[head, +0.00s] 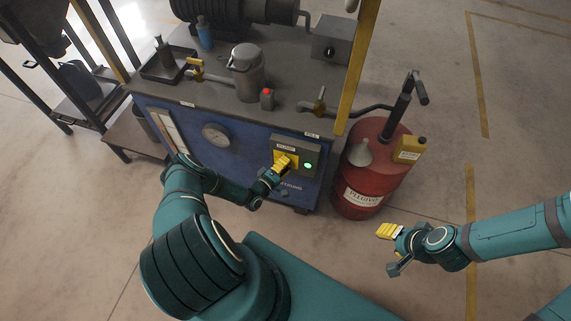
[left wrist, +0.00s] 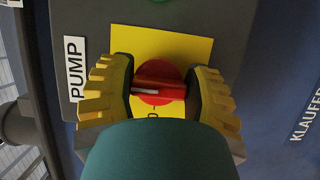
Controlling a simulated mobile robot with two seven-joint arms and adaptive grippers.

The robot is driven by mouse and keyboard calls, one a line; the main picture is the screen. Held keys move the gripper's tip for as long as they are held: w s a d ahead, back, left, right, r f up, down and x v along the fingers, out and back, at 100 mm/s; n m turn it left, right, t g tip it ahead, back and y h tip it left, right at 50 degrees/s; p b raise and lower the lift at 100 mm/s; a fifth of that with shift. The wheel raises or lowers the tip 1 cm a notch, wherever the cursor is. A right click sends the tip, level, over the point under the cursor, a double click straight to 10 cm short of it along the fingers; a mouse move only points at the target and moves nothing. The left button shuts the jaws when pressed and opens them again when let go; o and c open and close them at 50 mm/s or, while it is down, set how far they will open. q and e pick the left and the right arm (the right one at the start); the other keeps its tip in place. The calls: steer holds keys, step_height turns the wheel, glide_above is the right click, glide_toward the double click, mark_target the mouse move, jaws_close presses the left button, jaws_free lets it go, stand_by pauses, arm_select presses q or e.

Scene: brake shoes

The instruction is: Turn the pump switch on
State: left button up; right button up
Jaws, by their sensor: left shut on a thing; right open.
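The pump switch is a red knob with a bar handle (left wrist: 158,92) on a yellow plate (left wrist: 195,46). The PUMP label (left wrist: 75,68) is beside the plate in the left wrist view. My left gripper (head: 283,166) is at the control box (head: 309,150) on the blue cabinet front and hides the knob in the head view. Its two yellow fingers are shut on the knob, one at each end of the bar. The bar runs across the picture in the left wrist view. A green lamp (head: 308,166) beside the switch looks lit. My right gripper (head: 390,232) is open and empty, away from the cabinet.
A red drum (head: 366,195) with a funnel (head: 361,151) and yellow can (head: 409,149) stands right of the cabinet. A yellow post (head: 357,75) rises near the control box. A gauge (head: 216,135) is on the cabinet front. The floor at the right is clear.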

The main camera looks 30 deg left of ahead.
arm_select(q)
steer(key=o, duration=1.2)
steer(key=s, duration=0.4)
steer(key=s+a, duration=0.1)
steer(key=s, duration=0.3)
steer(key=s+a, duration=0.1)
steer(key=s, duration=0.3)
